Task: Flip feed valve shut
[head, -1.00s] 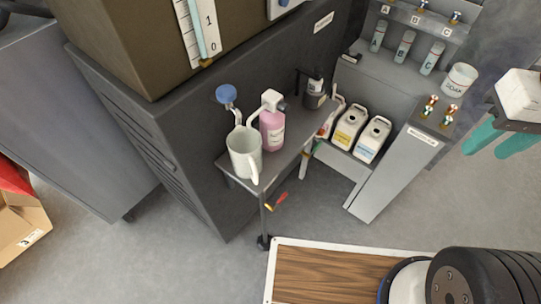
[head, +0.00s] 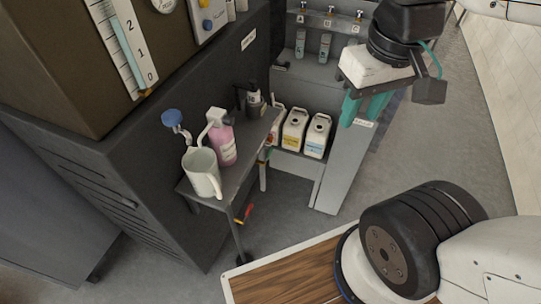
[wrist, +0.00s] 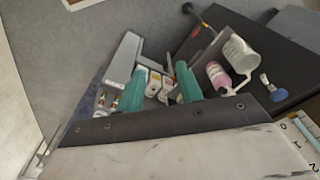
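A blue round knob (head: 172,117) sits on a metal spout fixed to the dark cabinet, above a white pitcher (head: 202,174). A red-and-yellow handle (head: 243,214) hangs low beside the side table. No label shows which one is the feed valve. My gripper (head: 360,108) is open and empty, its teal fingers apart, right of the table and in front of the grey shelf unit. The wrist view shows the gripper (wrist: 160,88) with both fingers spread, the blue knob (wrist: 265,80) off to the right and nothing between the fingertips.
The side table (head: 240,172) carries the pitcher, a pink bottle (head: 222,140) and a dark pump bottle (head: 254,103). White jugs (head: 316,137) stand on the shelf unit behind. A level gauge (head: 128,45) is on the brown tank. Grey floor (head: 285,215) is open before the table.

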